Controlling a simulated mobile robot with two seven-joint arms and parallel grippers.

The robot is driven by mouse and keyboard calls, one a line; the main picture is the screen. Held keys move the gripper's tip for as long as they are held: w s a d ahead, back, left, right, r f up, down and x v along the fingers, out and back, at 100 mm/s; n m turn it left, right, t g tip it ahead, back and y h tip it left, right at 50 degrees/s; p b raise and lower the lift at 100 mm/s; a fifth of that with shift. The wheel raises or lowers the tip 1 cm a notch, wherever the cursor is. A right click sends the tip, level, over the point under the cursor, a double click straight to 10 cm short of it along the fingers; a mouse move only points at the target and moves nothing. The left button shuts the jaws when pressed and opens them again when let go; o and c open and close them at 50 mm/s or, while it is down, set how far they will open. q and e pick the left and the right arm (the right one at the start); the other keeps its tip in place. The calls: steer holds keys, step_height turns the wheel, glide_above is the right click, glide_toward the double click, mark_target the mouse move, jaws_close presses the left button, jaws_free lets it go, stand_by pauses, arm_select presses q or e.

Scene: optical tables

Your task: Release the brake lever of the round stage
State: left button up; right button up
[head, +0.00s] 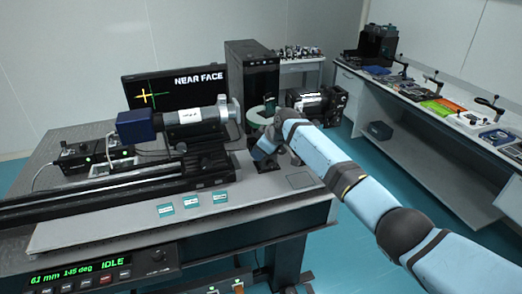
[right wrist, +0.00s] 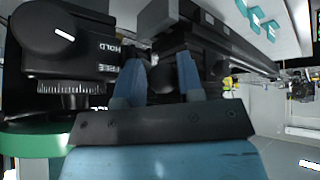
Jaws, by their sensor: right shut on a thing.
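The round stage (head: 262,114) shows in the head view at the right end of the bench as a pale green disc on a dark mount. In the right wrist view its green rim (right wrist: 35,138) is at lower left. A black housing there bears the words HOLD and FREE, a round knob (right wrist: 50,25) with a white mark, and a graduated drum (right wrist: 70,88). My right gripper (head: 268,148) is low beside the stage. In the right wrist view its blue fingers (right wrist: 157,75) stand apart around a dark part, apparently the brake lever, mostly hidden between them. My left gripper is out of view.
A dark rail (head: 120,188) with a blue-ended cylinder (head: 150,125) lies left of the stage. Three teal labels (head: 192,199) lie on the bench. A monitor (head: 165,88) reads NEAR FACE; a front panel (head: 90,275) reads IDLE. A side bench (head: 430,130) stands right, beyond clear floor.

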steer(key=shift+s+a+f, duration=0.25)
steer(key=shift+f, duration=0.2)
steer(key=o, duration=0.8)
steer(key=shift+r, duration=0.1)
steer(key=shift+a+r, duration=0.1)
steer(key=shift+w, duration=0.1)
steer(key=shift+d+r, duration=0.35)
steer(key=shift+r, duration=0.2)
steer(key=b+v, duration=0.1)
steer(key=v, duration=1.1)
steer(key=shift+d+r, duration=0.15)
steer(key=shift+r, duration=0.15)
steer(key=shift+f, duration=0.1)
